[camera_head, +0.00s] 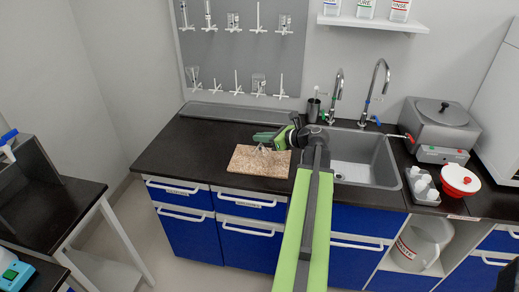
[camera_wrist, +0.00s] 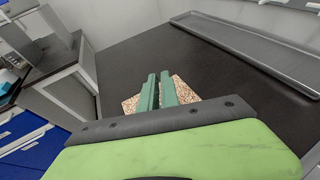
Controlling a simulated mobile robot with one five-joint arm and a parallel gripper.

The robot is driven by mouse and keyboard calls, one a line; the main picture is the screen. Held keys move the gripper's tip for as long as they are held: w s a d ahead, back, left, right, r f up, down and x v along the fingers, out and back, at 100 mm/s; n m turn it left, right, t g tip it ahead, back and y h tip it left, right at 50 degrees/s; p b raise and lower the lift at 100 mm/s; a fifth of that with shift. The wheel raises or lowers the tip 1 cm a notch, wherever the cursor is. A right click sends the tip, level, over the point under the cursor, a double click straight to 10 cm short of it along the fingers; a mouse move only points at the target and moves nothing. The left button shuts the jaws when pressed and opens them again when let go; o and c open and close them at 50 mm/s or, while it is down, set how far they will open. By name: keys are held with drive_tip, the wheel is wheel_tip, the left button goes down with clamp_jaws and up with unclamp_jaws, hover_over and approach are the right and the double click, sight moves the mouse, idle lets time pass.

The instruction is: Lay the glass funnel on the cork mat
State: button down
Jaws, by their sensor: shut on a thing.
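The cork mat (camera_head: 245,163) lies on the dark countertop left of the sink; parts of it also show in the wrist view (camera_wrist: 185,91), behind my fingers. My gripper (camera_head: 258,137) is over the back edge of the mat, its green fingers pointing left. A small, clear, pale shape, apparently the glass funnel (camera_head: 264,148), shows just below the fingers, over the mat. My gripper is shut on it. I cannot tell whether the funnel touches the mat. In the wrist view the fingers (camera_wrist: 158,78) are close together and the funnel cannot be made out.
The sink (camera_head: 356,158) with two taps is right of the mat. A long grey tray (camera_head: 222,113) runs along the wall behind. A grey pegboard (camera_head: 245,50) with glassware hangs above. The counter (camera_head: 180,147) left of the mat is clear.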

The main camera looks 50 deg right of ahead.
sight(262, 145)
wheel_tip(262, 145, down, 4)
drive_tip(key=b, duration=0.2)
drive_tip(key=shift+r+b, duration=0.15)
drive_tip(key=shift+b, duration=0.2)
drive_tip(key=shift+r, duration=0.2)
drive_tip(key=shift+f, duration=0.15)
drive_tip(key=c, duration=1.6)
unclamp_jaws()
drive_tip(key=shift+r+p, duration=0.3)
drive_tip(key=shift+p, duration=0.05)
drive_tip(key=p+v, duration=0.4)
drive_tip(key=v, duration=0.8)
drive_tip(key=shift+f, duration=0.15)
